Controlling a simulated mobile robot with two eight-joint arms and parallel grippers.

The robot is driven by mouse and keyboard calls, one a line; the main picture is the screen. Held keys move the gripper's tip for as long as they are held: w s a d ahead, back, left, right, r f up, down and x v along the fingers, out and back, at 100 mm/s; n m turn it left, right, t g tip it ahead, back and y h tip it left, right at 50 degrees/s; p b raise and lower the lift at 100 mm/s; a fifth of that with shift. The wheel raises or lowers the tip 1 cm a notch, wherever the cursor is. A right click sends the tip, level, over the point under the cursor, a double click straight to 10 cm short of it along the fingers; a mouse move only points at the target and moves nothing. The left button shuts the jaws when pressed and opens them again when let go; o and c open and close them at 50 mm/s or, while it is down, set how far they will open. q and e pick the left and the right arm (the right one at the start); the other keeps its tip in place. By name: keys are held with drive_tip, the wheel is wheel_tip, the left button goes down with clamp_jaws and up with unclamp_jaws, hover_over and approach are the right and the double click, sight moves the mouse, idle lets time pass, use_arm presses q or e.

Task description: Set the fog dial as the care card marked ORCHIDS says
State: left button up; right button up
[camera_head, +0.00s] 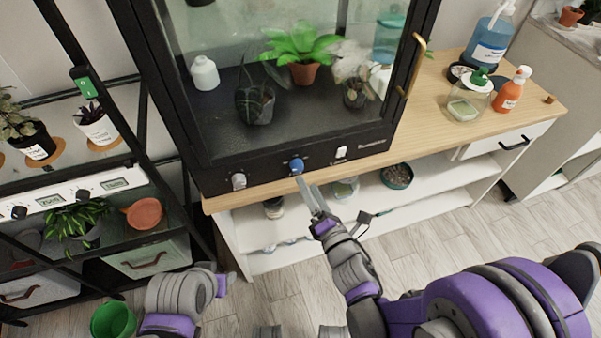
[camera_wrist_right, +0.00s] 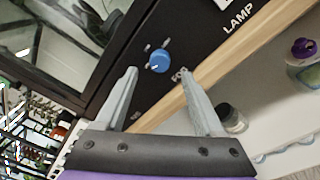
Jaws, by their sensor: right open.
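The blue dial (camera_head: 296,165) is on the black front panel of the glass cabinet (camera_head: 270,174). In the right wrist view the blue dial (camera_wrist_right: 158,60) has a pale mark on its face, and a partly hidden label sits beside it. My right gripper (camera_head: 308,190) is open and empty just in front of the dial. In the right wrist view its fingertips (camera_wrist_right: 159,74) are on either side of the dial, apart from it. My left gripper (camera_head: 225,282) is low at the left, its jaws unclear. I cannot make out a card marked ORCHIDS.
A pale knob (camera_head: 238,181) and a white switch (camera_head: 342,153) flank the dial. The word LAMP (camera_wrist_right: 238,28) shows on the panel. The cabinet stands on a wooden bench (camera_head: 425,120) with a spray bottle (camera_head: 511,90). A black plant rack (camera_head: 150,165) is at the left.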

sight(299, 169)
drive_tip(key=x, duration=0.5)
drive_tip(key=shift+w+a, duration=0.1)
clamp_jaws()
